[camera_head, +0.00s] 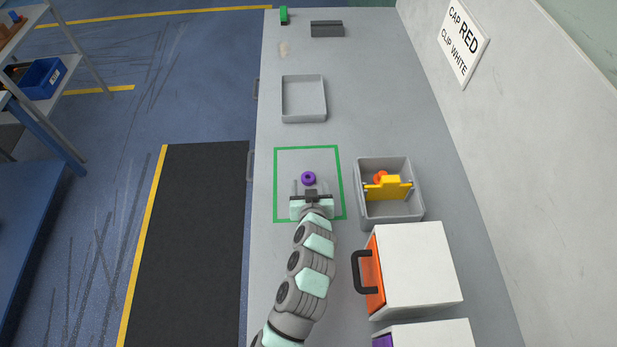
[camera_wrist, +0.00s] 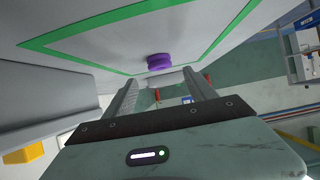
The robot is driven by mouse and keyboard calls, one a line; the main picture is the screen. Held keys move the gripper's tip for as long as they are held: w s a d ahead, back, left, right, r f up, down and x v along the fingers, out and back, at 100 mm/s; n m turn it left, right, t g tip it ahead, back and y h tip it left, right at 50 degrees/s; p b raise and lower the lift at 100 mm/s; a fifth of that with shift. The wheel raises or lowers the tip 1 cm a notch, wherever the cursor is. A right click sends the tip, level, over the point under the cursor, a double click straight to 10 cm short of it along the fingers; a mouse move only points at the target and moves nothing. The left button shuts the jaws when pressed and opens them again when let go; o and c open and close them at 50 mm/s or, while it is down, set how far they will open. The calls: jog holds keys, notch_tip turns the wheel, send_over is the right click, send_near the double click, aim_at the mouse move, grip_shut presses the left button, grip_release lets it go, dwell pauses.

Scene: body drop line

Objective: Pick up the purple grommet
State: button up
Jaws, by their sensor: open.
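The purple grommet (camera_head: 309,178) is a small ring lying on the grey bench inside a green taped rectangle (camera_head: 341,170). It also shows in the wrist view (camera_wrist: 160,61), at the upper middle, ahead of the fingers. My gripper (camera_head: 309,184) is open, with its two fingers spread to either side just in front of the grommet in the head view. In the wrist view my gripper (camera_wrist: 163,90) has nothing between its fingers, and the grommet appears beyond the fingertips. Whether the fingertips reach level with the grommet is hard to tell.
A grey bin (camera_head: 362,205) with yellow and orange parts stands right of the green rectangle. A white box with an orange front (camera_head: 420,265) and black handle is nearer. An empty grey tray (camera_head: 304,118) lies farther back. Bench between tray and rectangle is clear.

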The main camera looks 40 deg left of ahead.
aim_at(308, 178)
jog(key=shift+w+a+f, duration=0.2)
jog(key=shift+a+f, duration=0.1)
jog(key=shift+f, duration=0.1)
jog(key=shift+p+x, duration=0.35)
jog(key=shift+x, duration=1.75)
jog(key=shift+s+f, duration=0.1)
jog(key=shift+c, duration=0.5)
jog(key=c, duration=1.3)
